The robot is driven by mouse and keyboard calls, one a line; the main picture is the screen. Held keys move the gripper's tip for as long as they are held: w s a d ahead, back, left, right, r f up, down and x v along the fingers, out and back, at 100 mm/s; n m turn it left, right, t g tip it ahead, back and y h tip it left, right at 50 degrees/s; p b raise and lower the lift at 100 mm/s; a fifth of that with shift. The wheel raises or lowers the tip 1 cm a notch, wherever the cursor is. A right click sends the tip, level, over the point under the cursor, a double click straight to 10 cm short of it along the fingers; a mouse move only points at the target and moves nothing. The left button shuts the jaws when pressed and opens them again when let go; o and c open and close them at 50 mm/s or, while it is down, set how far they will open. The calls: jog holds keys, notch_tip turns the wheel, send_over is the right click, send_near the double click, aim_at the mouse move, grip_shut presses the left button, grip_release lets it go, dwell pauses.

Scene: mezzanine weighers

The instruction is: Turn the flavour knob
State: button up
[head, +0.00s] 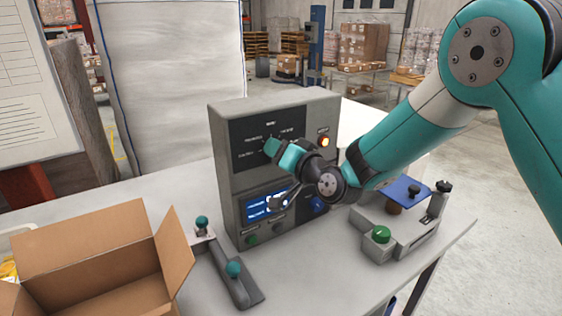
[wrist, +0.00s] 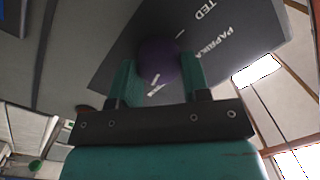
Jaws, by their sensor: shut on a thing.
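The grey control box (head: 292,195) stands upright on the table in the head view, with a black upper panel carrying small white lettering. The flavour knob (wrist: 160,62) is a dark purple round knob on that panel in the wrist view. White words around it include PAPRIKA and one ending in TED. My gripper (head: 271,147) reaches the panel from the right and hides the knob in the head view. In the wrist view its two teal fingers are on either side of the knob, shut on it. A white mark shows below the knob; its exact setting is unclear.
The box also has a lit orange button (head: 323,141) and a blue display (head: 265,204). An open cardboard box (head: 85,245) and a grey fixture with teal knobs (head: 236,285) stand left. A grey device with a green knob (head: 382,234) stands right.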

jog(key=n+b, duration=0.4)
jog(key=b, duration=0.2)
jog(key=shift+f+n, duration=0.1)
jog(key=shift+n, duration=0.3)
jog(key=shift+h, duration=0.4)
jog(key=o, duration=0.9)
jog(key=shift+s, duration=0.1)
jog(key=b+v, duration=0.6)
jog(key=v, duration=1.1)
jog(key=shift+d, duration=0.15)
jog(key=shift+s, duration=0.1)
